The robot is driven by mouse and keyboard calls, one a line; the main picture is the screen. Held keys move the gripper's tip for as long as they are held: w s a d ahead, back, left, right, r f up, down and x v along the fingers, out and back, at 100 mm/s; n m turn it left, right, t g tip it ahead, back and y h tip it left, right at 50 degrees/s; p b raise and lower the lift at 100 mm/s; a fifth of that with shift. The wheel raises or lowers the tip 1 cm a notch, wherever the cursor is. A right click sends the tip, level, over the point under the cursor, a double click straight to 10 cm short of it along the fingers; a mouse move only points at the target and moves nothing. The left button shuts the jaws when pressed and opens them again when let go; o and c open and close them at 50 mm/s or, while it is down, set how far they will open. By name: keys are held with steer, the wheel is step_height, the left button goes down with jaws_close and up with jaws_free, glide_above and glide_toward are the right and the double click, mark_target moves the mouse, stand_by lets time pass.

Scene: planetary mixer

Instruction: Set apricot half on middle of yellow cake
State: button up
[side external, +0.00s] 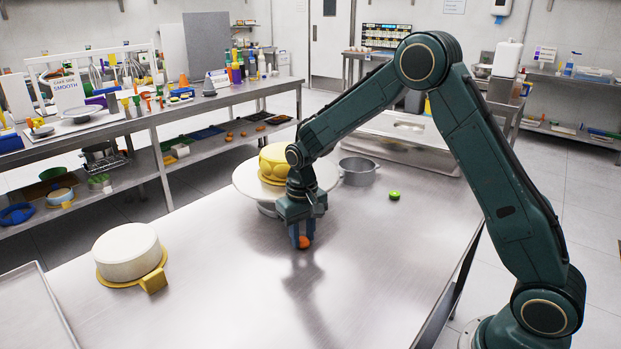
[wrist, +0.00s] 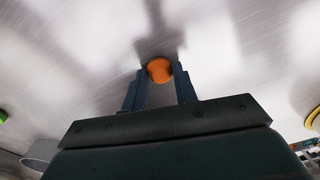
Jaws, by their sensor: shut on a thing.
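The apricot half (side external: 304,242) is a small orange piece low over the steel table, in front of the cake stand; I cannot tell whether it touches the table. My gripper (side external: 303,236) points down and is shut on it. In the wrist view the apricot half (wrist: 159,70) sits between the two fingertips of my gripper (wrist: 160,76). The yellow cake (side external: 272,163) stands on a round white cake stand (side external: 245,184) behind my gripper. My wrist hides part of the cake and stand, and the middle of the cake's top is not clearly seen.
A white cake (side external: 126,251) on a gold board (side external: 152,280) stands at the left of the table. A grey round pan (side external: 358,171) and a small green item (side external: 394,196) lie right of the stand. A tray edge (side external: 45,310) is at front left. The front middle is clear.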

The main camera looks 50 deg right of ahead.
mark_target(303, 238)
steer(key=shift+f, duration=0.2)
steer(key=o, duration=0.9)
step_height(303, 238, up, 12)
steer(key=shift+r, duration=0.15)
stand_by(0.4)
stand_by(0.5)
